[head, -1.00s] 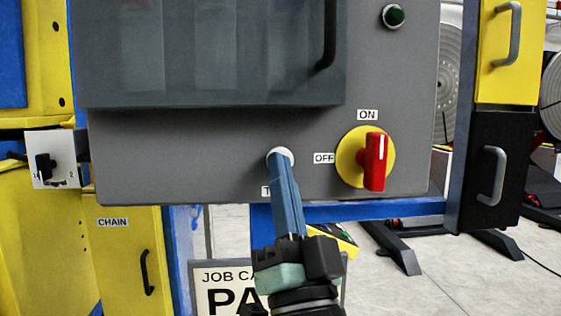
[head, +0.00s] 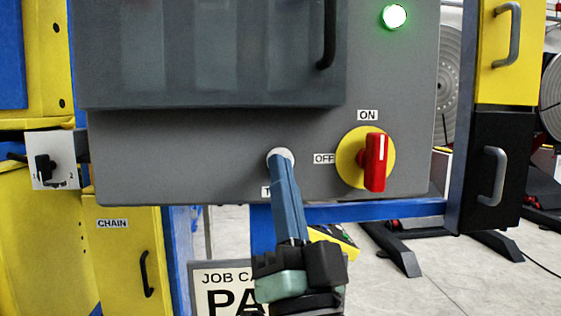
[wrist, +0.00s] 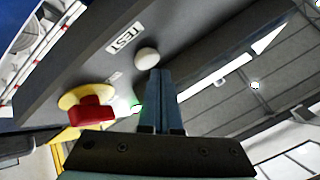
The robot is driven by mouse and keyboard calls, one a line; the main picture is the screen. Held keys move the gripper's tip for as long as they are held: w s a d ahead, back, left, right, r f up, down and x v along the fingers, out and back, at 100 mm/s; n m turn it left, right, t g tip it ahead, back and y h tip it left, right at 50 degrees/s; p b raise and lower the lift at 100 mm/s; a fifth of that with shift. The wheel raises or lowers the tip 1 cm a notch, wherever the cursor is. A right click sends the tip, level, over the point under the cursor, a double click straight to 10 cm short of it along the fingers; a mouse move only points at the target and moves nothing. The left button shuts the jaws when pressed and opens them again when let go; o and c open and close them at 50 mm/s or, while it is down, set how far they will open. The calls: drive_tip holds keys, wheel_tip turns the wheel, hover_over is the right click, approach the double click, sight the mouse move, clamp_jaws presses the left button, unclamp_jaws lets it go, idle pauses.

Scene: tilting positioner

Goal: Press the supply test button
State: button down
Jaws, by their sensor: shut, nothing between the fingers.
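The white round test button (head: 283,156) is on the lower front of the grey panel, partly hidden behind my fingertips in the head view. It also shows in the wrist view (wrist: 147,58), beside the TEST label (wrist: 124,38). My gripper (head: 279,162) is shut and empty, its blue fingers together with the tips at the button; they appear to touch it. In the wrist view my fingertips (wrist: 161,72) end at the button's edge. The round indicator lamp (head: 394,16) at the panel's upper right glows green.
A red rotary switch (head: 375,162) on a yellow disc is right of the button, its handle upright towards ON. A dark cover with a handle (head: 328,40) is above. A white switch box (head: 52,160) is at the left. A job card (head: 222,285) hangs below.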

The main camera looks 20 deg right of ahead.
drive_tip(key=shift+s, duration=0.15)
drive_tip(key=shift+s+a, duration=0.25)
drive_tip(key=shift+s, duration=0.55)
drive_tip(key=shift+s+a, duration=0.25)
drive_tip(key=shift+s, duration=0.55)
drive_tip(key=shift+s+a, duration=0.25)
drive_tip(key=shift+s, duration=0.55)
drive_tip(key=s+a+r+n+y+b, duration=0.1)
drive_tip(key=a+r+n+y+b, duration=0.1)
drive_tip(key=a+n, duration=0.2)
drive_tip(key=s+a+r+n+y+b, duration=0.2)
drive_tip(key=a+n, duration=0.3)
drive_tip(key=a, duration=0.4)
drive_tip(key=shift+s+a+r+t+y+b, duration=0.2)
drive_tip(key=shift+t+y+b, duration=0.1)
drive_tip(key=shift+y+b, duration=0.1)
